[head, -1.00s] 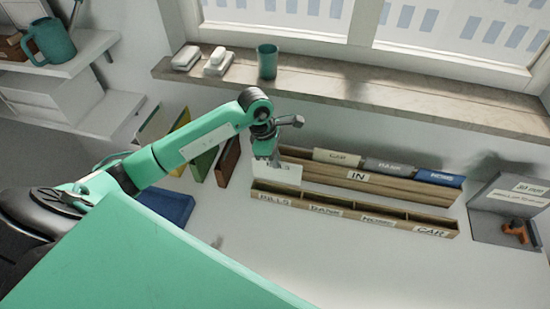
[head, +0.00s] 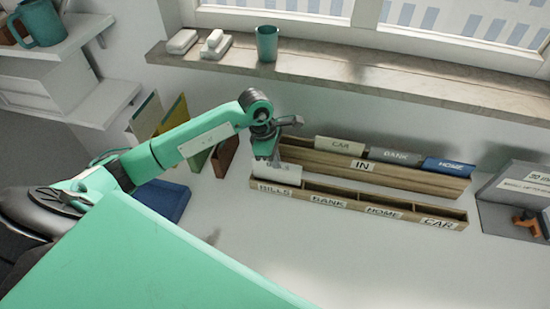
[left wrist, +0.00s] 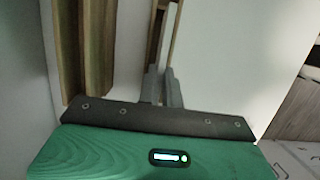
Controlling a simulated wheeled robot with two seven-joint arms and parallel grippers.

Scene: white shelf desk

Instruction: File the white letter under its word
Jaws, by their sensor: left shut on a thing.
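My left gripper (head: 267,158) is shut on the white letter (head: 277,175), at the left end of the front sorter (head: 336,193). The letter stands about upright over the slot labelled BILLS, its lower edge hidden behind the front wall. Faint writing shows on the letter, partly covered by the gripper. The other front labels read BANK, HOME and CAR. In the left wrist view the two fingers (left wrist: 163,88) are close together; what they pinch is hard to make out. My right gripper is in neither view.
Behind stands the IN rack (head: 425,184) with a cream CAR letter (head: 340,145), a grey BANK letter (head: 395,157) and a blue HOME letter (head: 448,167). Upright folders (head: 223,156) stand close left of the gripper. A grey box (head: 515,190) is at right. The front desk is clear.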

